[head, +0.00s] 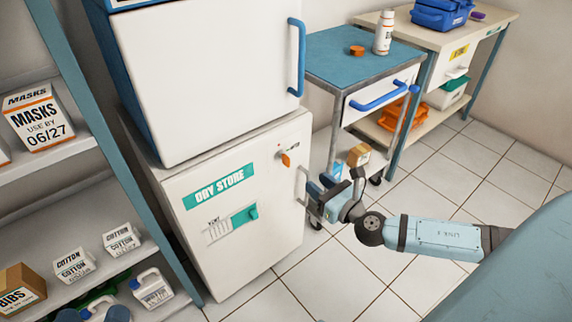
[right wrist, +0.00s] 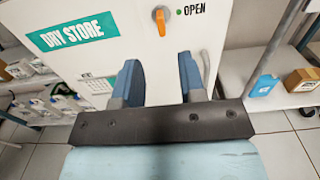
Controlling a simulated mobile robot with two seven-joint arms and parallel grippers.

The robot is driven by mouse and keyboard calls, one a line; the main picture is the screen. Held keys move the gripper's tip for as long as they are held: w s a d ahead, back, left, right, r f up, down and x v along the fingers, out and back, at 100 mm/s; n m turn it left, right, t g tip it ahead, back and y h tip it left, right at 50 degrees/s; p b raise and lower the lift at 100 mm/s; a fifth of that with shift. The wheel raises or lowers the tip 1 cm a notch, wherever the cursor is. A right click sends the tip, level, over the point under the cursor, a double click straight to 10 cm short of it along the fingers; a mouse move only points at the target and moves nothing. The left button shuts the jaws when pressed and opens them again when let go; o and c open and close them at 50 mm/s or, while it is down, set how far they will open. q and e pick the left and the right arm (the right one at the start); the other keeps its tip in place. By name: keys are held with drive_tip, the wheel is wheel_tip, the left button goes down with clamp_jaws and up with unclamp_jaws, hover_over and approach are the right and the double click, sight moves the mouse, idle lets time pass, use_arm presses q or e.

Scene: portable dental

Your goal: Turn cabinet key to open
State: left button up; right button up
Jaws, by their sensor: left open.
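The orange cabinet key (head: 286,159) sits on the upper right of the white Dry Store cabinet's front (head: 245,245). In the right wrist view the key (right wrist: 160,20) stands about upright, with a green dot and the word OPEN (right wrist: 194,9) to its right. The cabinet door looks shut. My right gripper (head: 322,190) is in front of the cabinet, near the door's vertical handle (head: 301,186). Its blue fingers (right wrist: 161,75) are spread with nothing between them, apart from the key and below it in the wrist view.
A white unit with a blue handle (head: 296,57) stands on the cabinet. A blue-topped cart (head: 330,50) is to the right and an open shelf (head: 60,188) with boxes and jugs to the left. Tiled floor (head: 340,270) in front is clear.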

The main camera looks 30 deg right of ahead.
sight(289, 160)
drive_tip(key=w, duration=0.4)
drive_tip(key=w+b, duration=0.1)
drive_tip(key=w, duration=0.3)
drive_tip(key=w+a+b, duration=0.1)
drive_tip(key=w, duration=0.4)
use_arm(q)
wheel_tip(289, 160, down, 3)
drive_tip(key=shift+d+f+g, duration=0.1)
drive_tip(key=shift+f+g, duration=0.05)
drive_tip(key=shift+g, duration=0.65)
use_arm(e)
drive_tip(key=shift+w, duration=0.1)
clamp_jaws()
